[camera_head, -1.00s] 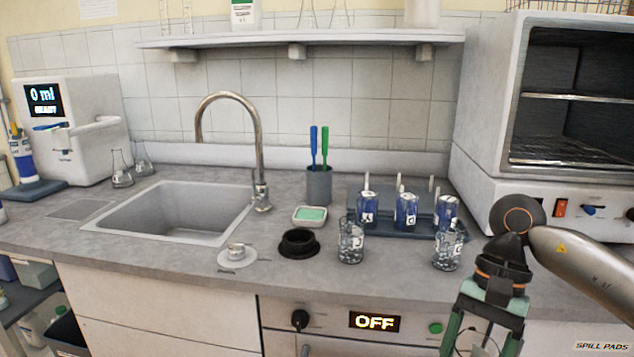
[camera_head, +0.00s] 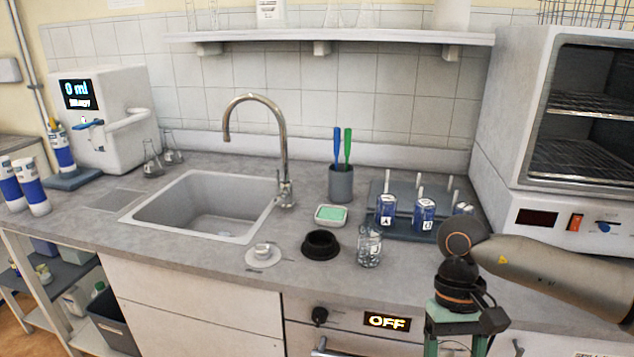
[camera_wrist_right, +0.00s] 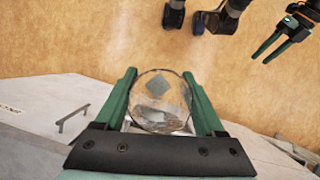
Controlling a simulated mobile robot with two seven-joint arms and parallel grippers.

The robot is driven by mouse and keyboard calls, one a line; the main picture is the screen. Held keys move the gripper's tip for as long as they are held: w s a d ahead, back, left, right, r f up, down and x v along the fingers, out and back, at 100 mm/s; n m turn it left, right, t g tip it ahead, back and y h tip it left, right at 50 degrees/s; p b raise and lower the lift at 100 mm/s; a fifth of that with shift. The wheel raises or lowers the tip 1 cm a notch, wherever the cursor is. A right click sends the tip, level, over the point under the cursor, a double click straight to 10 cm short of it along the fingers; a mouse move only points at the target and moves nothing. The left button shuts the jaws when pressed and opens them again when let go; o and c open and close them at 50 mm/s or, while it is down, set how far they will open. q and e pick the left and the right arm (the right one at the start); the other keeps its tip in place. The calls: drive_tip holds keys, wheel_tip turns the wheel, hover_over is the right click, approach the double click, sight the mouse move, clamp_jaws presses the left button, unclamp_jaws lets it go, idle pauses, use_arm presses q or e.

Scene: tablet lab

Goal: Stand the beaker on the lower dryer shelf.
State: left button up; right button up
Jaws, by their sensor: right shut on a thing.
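My right gripper (camera_head: 455,350) is low in front of the counter in the head view, with its fingertips cut off by the bottom edge. The right wrist view shows its green fingers (camera_wrist_right: 160,95) shut on a clear round glass beaker (camera_wrist_right: 160,100), which has a grey patch showing in it. The white dryer (camera_head: 505,120) stands at the right with its chamber open to view. Its lower wire shelf (camera_head: 580,160) looks empty, below an upper wire shelf (camera_head: 595,103). My left gripper (camera_wrist_right: 262,58) shows at the top right of the right wrist view, its fingers apart and empty.
A glass with a label (camera_head: 369,248) stands on the counter beside a black ring holder (camera_head: 320,245). A rack (camera_head: 405,232) with blue bottles and upright pegs is behind it. The sink (camera_head: 205,205) and tap are left. My right arm crosses before the dryer's lower front.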

drive_tip(key=shift+s+r+p, duration=0.3)
drive_tip(key=shift+r+p, duration=0.25)
drive_tip(key=shift+r, duration=0.2)
drive_tip(key=shift+s+r+p, duration=0.25)
drive_tip(key=shift+r+p, duration=0.3)
drive_tip(key=shift+r, duration=0.15)
drive_tip(key=shift+f, duration=0.1)
